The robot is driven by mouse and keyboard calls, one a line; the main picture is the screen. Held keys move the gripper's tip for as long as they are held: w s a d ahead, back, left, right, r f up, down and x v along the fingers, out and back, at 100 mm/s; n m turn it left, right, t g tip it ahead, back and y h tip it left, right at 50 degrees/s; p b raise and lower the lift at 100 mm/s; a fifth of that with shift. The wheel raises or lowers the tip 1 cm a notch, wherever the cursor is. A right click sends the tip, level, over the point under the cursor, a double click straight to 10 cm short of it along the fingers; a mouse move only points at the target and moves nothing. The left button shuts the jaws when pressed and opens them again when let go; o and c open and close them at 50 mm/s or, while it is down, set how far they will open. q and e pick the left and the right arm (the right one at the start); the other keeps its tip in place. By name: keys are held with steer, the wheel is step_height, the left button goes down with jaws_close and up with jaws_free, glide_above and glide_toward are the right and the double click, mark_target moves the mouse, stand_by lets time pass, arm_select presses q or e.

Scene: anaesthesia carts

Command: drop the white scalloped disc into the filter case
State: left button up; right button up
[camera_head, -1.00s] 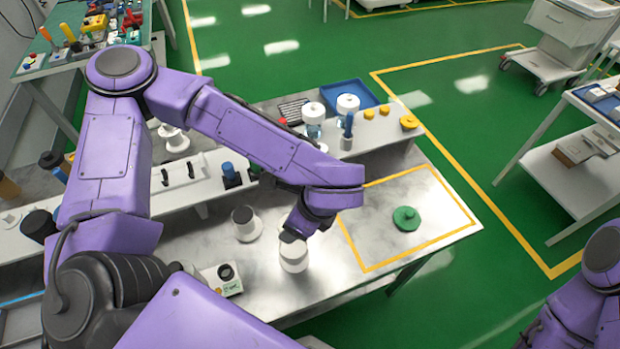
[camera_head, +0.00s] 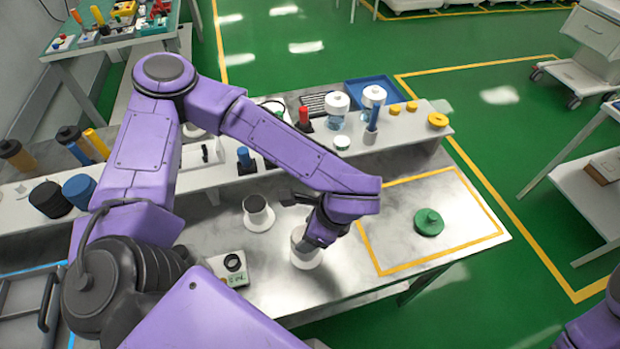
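My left arm reaches over the steel bench, and its dark gripper (camera_head: 318,240) points down at a white round piece (camera_head: 304,258). The gripper hides part of this piece; I cannot tell whether it touches it or whether its fingers are open. Beside it to the left stands a white flanged cup (camera_head: 257,213) with a dark top. I cannot tell for sure which of these is the filter case. A small pale disc (camera_head: 342,143) lies on the raised shelf; its edge is too small to show scallops. My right gripper is out of view.
A green knobbed disc (camera_head: 429,222) lies inside the yellow-outlined square on the right of the bench. A small white device (camera_head: 230,268) stands at the left. White-capped jars (camera_head: 337,110), a blue tray (camera_head: 372,90) and yellow knobs (camera_head: 438,120) line the shelf.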

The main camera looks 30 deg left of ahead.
arm_select(q)
steer(key=o, duration=1.1)
step_height(320, 180, up, 7)
steer(key=p, duration=0.5)
steer(key=shift+s+r, duration=0.1)
